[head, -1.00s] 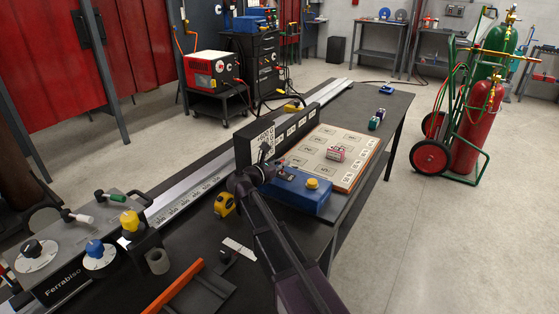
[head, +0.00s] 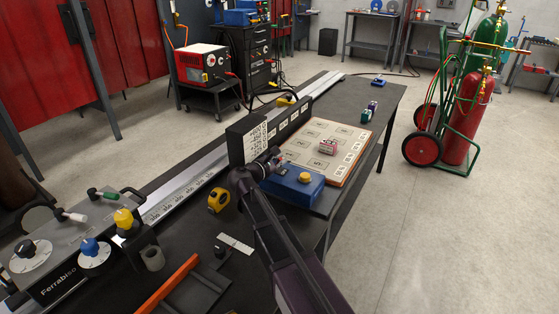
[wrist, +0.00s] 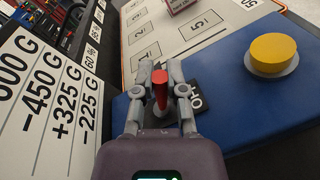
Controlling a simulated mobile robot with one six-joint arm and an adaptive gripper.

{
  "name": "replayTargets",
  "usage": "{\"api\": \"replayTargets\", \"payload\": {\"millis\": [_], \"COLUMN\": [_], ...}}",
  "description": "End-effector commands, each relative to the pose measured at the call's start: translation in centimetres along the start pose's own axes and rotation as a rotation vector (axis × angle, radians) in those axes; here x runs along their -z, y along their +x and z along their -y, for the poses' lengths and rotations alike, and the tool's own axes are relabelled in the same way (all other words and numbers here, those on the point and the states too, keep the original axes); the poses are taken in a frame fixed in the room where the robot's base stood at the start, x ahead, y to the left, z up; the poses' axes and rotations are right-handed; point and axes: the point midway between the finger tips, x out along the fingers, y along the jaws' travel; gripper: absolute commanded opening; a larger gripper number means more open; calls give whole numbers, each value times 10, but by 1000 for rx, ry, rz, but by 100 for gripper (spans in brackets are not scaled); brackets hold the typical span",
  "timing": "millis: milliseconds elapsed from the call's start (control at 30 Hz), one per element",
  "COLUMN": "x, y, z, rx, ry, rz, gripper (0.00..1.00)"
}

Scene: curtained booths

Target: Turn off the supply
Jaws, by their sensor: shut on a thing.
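A blue supply box (head: 310,194) stands on the bench, with a round yellow button (head: 305,177) on its top. In the wrist view, the box (wrist: 232,118) fills the right side, with the yellow button (wrist: 273,53) at upper right. A small red-tipped switch lever (wrist: 160,86) stands on the box beside a black label plate (wrist: 197,98), which is partly hidden. My gripper (wrist: 160,72) has its two fingers closed on either side of the lever. In the head view, my gripper (head: 273,163) is at the box's left end and hides the lever.
A dark board with white weight labels (wrist: 40,100) stands close on the left of my gripper. A numbered board (head: 352,162) with a small block (head: 327,147) lies behind the box. A tape measure (head: 218,201) and a control unit (head: 72,255) are nearer on the bench.

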Motion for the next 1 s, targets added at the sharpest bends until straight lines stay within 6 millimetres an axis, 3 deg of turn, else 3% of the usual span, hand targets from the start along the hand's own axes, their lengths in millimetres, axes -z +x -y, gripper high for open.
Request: {"api": "replayTargets", "payload": {"millis": [100, 133, 200, 233, 267, 733, 1000], "x": [0, 0, 0, 0, 0, 0, 1], "y": [0, 1, 1, 1, 1, 1, 0], "z": [1, 1, 1, 1, 1, 0, -5], "rx": [2, 2, 2, 2, 2, 2, 10], "ry": [2, 2, 1, 1, 1, -11, -102], "rz": [-2, -2, -2, -2, -2, 2, 21], "gripper": [0, 19, 40, 49, 52, 52, 52]}}
